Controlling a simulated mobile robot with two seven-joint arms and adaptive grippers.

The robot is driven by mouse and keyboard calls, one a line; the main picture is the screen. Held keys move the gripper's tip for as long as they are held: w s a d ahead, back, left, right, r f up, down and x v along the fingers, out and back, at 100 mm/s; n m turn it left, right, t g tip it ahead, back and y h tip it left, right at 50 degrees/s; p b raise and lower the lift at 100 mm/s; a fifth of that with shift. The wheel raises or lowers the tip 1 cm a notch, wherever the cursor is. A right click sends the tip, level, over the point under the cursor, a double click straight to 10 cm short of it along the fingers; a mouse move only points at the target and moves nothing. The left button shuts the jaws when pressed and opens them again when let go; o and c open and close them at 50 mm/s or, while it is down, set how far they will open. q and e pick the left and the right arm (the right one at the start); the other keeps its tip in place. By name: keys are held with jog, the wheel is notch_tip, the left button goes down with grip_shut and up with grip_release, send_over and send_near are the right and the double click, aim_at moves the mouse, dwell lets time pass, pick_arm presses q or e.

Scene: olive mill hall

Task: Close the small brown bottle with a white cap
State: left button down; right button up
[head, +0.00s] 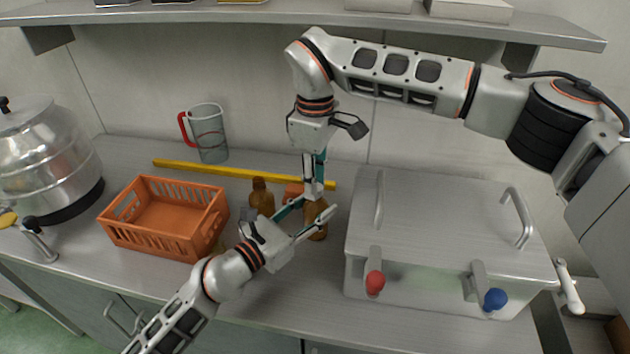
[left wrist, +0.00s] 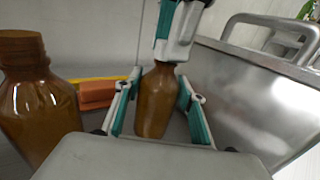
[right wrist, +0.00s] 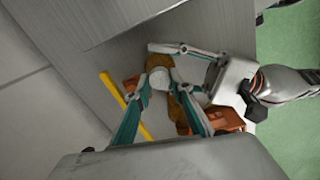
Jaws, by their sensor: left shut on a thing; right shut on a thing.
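The small brown bottle (head: 317,233) stands upright on the worktop. It also shows in the left wrist view (left wrist: 156,102), between the fingers of my left gripper (left wrist: 158,108). My left gripper (head: 311,218) is shut on the bottle from the side. My right gripper (head: 315,192) points down from above, right over the bottle's neck. It is shut on the white cap (right wrist: 160,78), seen as a pale disc between its fingers in the right wrist view. Its fingers hide the bottle's mouth, so I cannot tell whether the cap sits on it.
A second brown bottle (head: 262,197), larger in the left wrist view (left wrist: 38,110), stands left of the held one. An orange block (head: 293,190) and a yellow bar (head: 215,170) lie behind. An orange crate (head: 150,236) stands left, a steel lidded box (head: 445,235) right.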

jog(key=m, duration=0.7)
jog(key=o, duration=0.7)
jog(key=shift+r, duration=2.25)
jog(key=shift+n, duration=0.3)
jog(key=shift+c, duration=0.3)
